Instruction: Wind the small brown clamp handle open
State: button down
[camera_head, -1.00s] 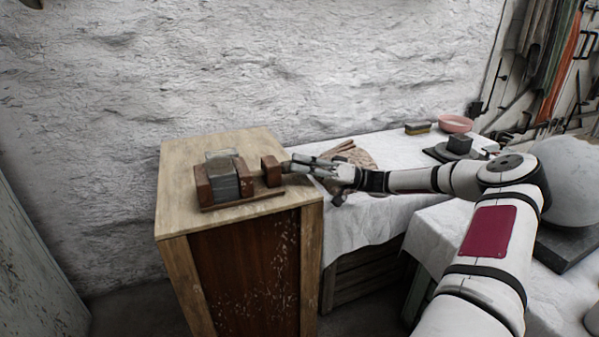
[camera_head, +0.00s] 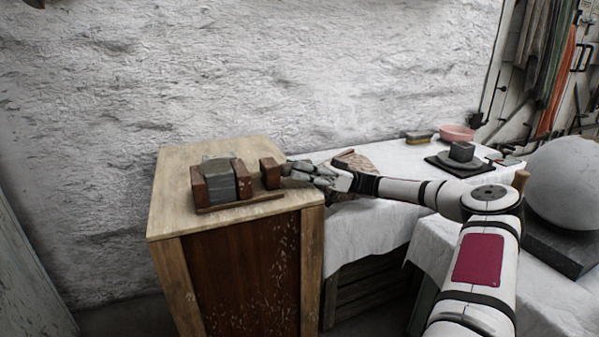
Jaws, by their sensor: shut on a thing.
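The brown wooden clamp (camera_head: 242,206) lies on top of the wooden cabinet, with a grey block (camera_head: 219,183) held between its brown jaws. A separate brown end block (camera_head: 270,174) stands at its right end. The small handle is at that right end and is hidden by my fingers. My gripper (camera_head: 290,170) reaches in from the right, level with the end block, and is shut on the handle at the cabinet's right edge.
The wooden cabinet (camera_head: 168,208) has free top around the clamp. A large plaster sphere (camera_head: 567,182) stands at far right. The rough white wall is behind.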

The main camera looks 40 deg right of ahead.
jog(key=shift+s, duration=0.1)
jog(key=c, duration=1.2)
grip_release()
jog(key=shift+d, duration=0.1)
jog(key=v, duration=0.7)
jog(key=shift+d+f, duration=0.1)
jog(key=shift+f, duration=0.1)
